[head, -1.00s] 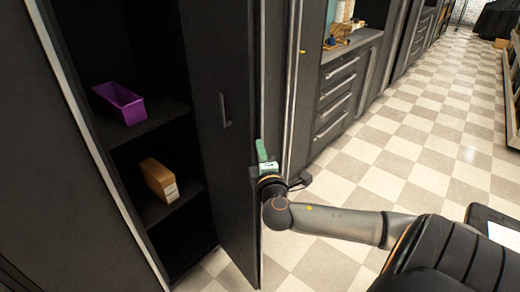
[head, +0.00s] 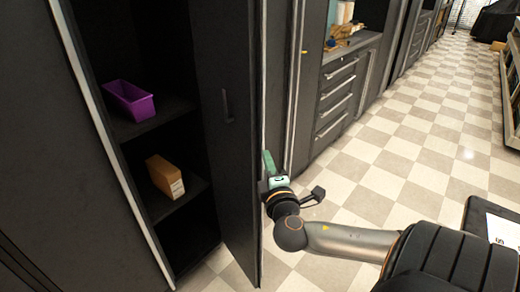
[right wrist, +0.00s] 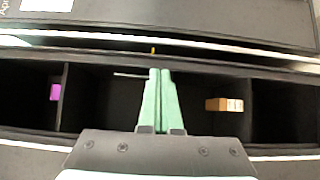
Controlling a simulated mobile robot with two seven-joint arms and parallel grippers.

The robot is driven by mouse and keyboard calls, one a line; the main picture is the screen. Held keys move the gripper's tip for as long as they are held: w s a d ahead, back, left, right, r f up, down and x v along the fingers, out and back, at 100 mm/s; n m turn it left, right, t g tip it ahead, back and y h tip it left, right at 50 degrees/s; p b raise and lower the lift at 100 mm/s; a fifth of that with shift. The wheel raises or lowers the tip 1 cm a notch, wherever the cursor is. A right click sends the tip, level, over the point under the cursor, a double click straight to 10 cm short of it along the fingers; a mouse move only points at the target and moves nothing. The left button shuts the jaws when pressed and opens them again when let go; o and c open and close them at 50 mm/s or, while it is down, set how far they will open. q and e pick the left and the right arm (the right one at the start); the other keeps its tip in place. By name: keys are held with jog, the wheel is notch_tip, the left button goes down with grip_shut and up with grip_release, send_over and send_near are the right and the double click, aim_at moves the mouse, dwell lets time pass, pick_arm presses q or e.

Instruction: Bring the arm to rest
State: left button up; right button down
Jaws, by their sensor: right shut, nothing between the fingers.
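My right gripper (head: 268,160) is by the free edge of the open dark cabinet door (head: 228,120). Its green fingers are shut together with nothing between them, seen also in the right wrist view (right wrist: 160,72). Part of the gripper overlaps the door edge in the head view; I cannot tell whether they touch. My right arm reaches in from the lower right, bent at the wrist. My left gripper is not in view.
The dark cabinet holds a purple bin (head: 130,101) on an upper shelf and a brown box (head: 164,176) on a lower one. Drawers (head: 336,98) stand beyond the door. The checkered floor (head: 405,150) at right is clear.

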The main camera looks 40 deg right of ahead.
jog(key=shift+s+a+r, duration=0.1)
jog(key=shift+s+a, duration=0.25)
jog(key=shift+s, duration=0.5)
jog(key=shift+s+a, duration=0.3)
jog(key=shift+s, duration=0.5)
jog(key=s+a+f+g+y, duration=0.1)
jog(key=a+f+g+y, duration=0.25)
jog(key=f, duration=0.85)
jog(key=s+a+f+m+g+y+p, duration=0.1)
jog(key=s+a+f+m+y, duration=0.3)
jog(key=a+f, duration=0.4)
jog(key=s+a+f+m+g+y+p, duration=0.1)
jog(key=s+a+f+m+y, duration=0.4)
jog(key=a+f, duration=0.4)
jog(key=s+a, duration=0.1)
jog(key=a, duration=0.2)
jog(key=shift+a+f, duration=0.15)
jog(key=shift+a, duration=0.1)
jog(key=shift+d, duration=0.1)
